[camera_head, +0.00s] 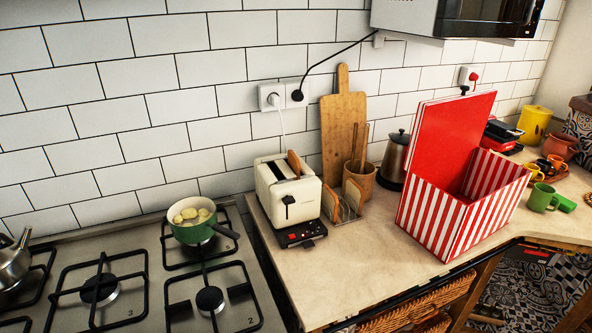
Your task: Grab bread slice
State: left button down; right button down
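A cream toaster (288,202) stands on the counter just right of the stove. One brown bread slice (294,162) sticks up out of its top, upright, with its lower part hidden inside the toaster. To the right of the toaster a small rack (343,212) holds more upright bread slices (354,194); how many is hard to tell. Neither of my grippers shows in the head view, so nothing is seen touching the bread.
A red-and-white striped box (452,215) with its red lid raised stands right of the rack. A wooden utensil cup (359,179), a cutting board (342,128) and a metal kettle (394,161) stand behind. A green pot (194,218) sits on the stove. The counter front (345,270) is clear.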

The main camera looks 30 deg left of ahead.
aim_at(294, 162)
jog(key=u, duration=0.25)
jog(key=i+l+u, duration=0.25)
jog(key=u, duration=0.15)
jog(key=i+l+u, duration=0.15)
jog(key=l+u, duration=0.25)
jog(key=l, duration=0.1)
